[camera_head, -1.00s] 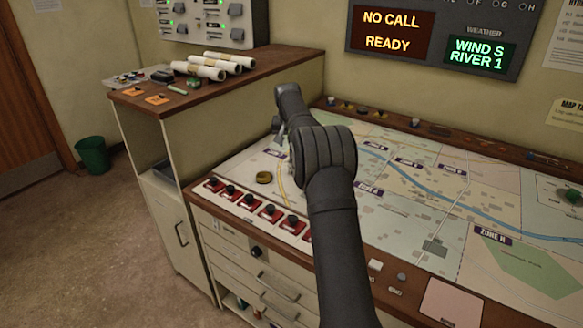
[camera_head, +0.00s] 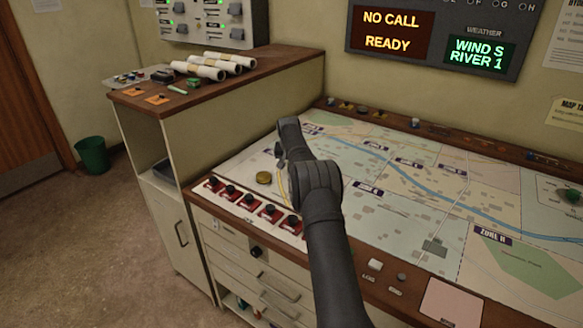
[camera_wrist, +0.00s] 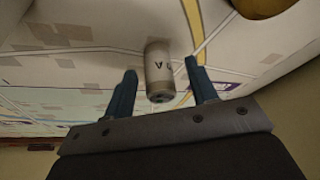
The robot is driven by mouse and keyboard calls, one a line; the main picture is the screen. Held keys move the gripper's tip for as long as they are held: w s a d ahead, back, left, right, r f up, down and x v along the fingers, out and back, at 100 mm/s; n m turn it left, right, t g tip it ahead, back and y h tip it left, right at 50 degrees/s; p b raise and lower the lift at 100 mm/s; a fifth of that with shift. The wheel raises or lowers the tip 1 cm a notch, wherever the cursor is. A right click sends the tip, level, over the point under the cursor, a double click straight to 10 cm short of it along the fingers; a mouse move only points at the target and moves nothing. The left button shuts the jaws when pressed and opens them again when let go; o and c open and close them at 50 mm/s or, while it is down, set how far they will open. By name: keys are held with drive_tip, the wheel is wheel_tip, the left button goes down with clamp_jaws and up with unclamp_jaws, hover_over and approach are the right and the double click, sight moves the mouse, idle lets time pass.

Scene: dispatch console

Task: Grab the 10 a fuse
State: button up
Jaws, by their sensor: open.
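A pale cylindrical fuse (camera_wrist: 157,62) with a dark "A" on its side and a grey end cap shows in the wrist view. The rest of its marking is out of sight, so I cannot read a rating. My gripper (camera_wrist: 160,70) is open, with one dark blue finger on each side of the fuse. A gap shows on both sides, and I cannot tell how deep the fuse sits between the fingers. In the head view my gripper (camera_head: 279,157) is small and partly hidden by my arm over the map's left part, and I cannot make out the fuse there.
A round brass-coloured object (camera_head: 264,177) lies on the map table (camera_head: 420,200) just left of my gripper. A row of red-based black knobs (camera_head: 250,203) lines the near left edge. A wooden-topped cabinet (camera_head: 250,70) with paper rolls (camera_head: 215,66) rises behind on the left.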

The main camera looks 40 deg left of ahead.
drive_tip(key=shift+w+a+f, duration=0.1)
drive_tip(key=shift+w+f, duration=0.1)
drive_tip(key=shift+f, duration=0.35)
drive_tip(key=shift+c, duration=0.4)
drive_tip(key=c, duration=1)
